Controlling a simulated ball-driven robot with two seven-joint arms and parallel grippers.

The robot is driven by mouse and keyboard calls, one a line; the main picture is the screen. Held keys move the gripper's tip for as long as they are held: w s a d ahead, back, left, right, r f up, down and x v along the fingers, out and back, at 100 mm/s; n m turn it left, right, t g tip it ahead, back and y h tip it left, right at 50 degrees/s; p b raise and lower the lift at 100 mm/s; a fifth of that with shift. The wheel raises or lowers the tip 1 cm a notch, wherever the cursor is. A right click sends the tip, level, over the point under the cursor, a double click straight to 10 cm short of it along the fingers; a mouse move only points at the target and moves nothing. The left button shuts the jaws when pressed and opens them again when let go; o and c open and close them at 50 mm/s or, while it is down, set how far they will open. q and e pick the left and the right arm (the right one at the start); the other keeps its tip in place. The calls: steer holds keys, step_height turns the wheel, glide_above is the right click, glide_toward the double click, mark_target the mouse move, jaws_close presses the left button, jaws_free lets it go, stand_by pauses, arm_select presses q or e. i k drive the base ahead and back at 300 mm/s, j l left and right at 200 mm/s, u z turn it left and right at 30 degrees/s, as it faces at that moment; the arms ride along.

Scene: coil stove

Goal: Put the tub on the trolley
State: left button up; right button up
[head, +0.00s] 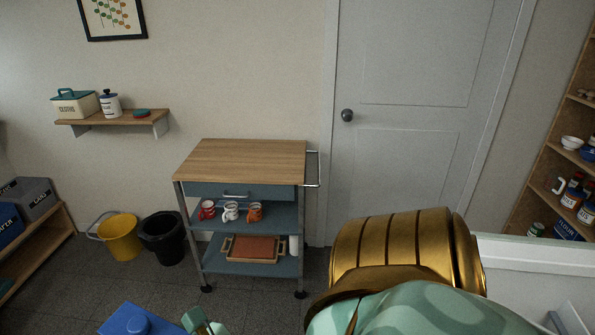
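The trolley (243,160) stands against the wall in the middle of the head view. It has a bare wooden top, a blue-grey drawer, two lower shelves and a rail on its right side. A blue object with a round raised part on top (137,322), which may be the tub, is cut off by the bottom edge. A small mint-green piece (203,323) beside its right side looks like part of my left gripper; its fingers are not clear. My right arm's gold and mint link fills the lower right, and its gripper is out of view.
Several mugs (231,211) stand on the trolley's middle shelf, a tray (252,248) on the lower one. A yellow bucket (120,238) and black bin (163,238) stand left of it. A closed door (410,130) is at right. Dark floor before the trolley looks clear.

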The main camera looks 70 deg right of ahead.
mark_target(263, 162)
steer(key=i+l+z, duration=0.15)
steer(key=z, duration=0.25)
steer(key=i+l+z, duration=0.1)
steer(key=i+z, duration=0.5)
steer(key=z, duration=0.2)
steer(key=i+z, duration=0.25)
steer(key=z, duration=0.15)
steer(key=i+l, duration=0.2)
steer(key=i, duration=0.3)
steer(key=i+l, duration=0.2)
steer(key=i, duration=0.25)
steer(key=i+l+u, duration=0.25)
steer(key=i+l, duration=0.15)
steer(key=i, duration=0.1)
